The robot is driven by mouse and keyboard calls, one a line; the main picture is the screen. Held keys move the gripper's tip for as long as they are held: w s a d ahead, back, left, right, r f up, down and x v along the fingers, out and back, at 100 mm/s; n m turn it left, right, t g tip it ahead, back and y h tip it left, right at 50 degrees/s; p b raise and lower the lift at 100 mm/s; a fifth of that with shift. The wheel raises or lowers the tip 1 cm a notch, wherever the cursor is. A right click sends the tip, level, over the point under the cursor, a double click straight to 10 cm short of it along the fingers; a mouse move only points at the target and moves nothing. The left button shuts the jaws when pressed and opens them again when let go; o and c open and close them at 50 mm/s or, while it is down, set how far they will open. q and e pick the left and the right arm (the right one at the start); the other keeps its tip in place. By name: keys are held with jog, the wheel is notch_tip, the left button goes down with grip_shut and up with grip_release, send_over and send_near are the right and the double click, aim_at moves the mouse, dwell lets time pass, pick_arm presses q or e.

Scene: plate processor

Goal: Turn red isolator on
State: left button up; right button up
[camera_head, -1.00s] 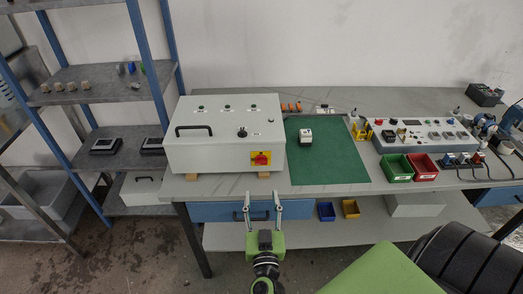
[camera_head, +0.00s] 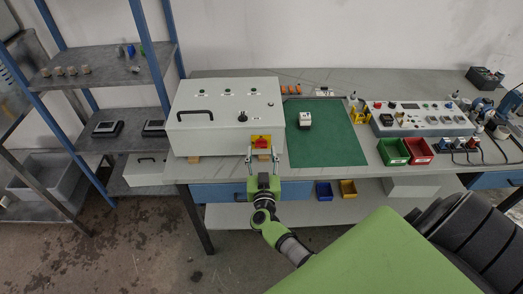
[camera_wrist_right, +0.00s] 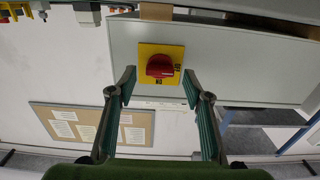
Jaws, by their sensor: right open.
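The red isolator knob (camera_head: 262,144) sits on a yellow plate on the front of the white control box (camera_head: 185,139). In the right wrist view, the red knob (camera_wrist_right: 159,66) is near the middle of the yellow plate (camera_wrist_right: 174,50). "OFF" is printed to its right and "ON" below it; its exact setting is hard to tell. My right gripper (camera_head: 262,157) is open just in front of the plate. In the wrist view its fingers (camera_wrist_right: 160,80) stand on either side of the knob, apart from it and empty. My left gripper is not in view.
The box stands on wooden blocks on the grey workbench (camera_head: 220,76). A green mat (camera_head: 330,148) with a small white device (camera_head: 305,120) lies to its right. Green (camera_head: 393,151) and red (camera_head: 419,151) bins are further right. A blue drawer (camera_head: 225,192) is below the bench top.

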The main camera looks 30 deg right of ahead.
jog(key=shift+w+d, duration=0.4)
jog(key=shift+w, duration=0.2)
jog(key=c, duration=1.1)
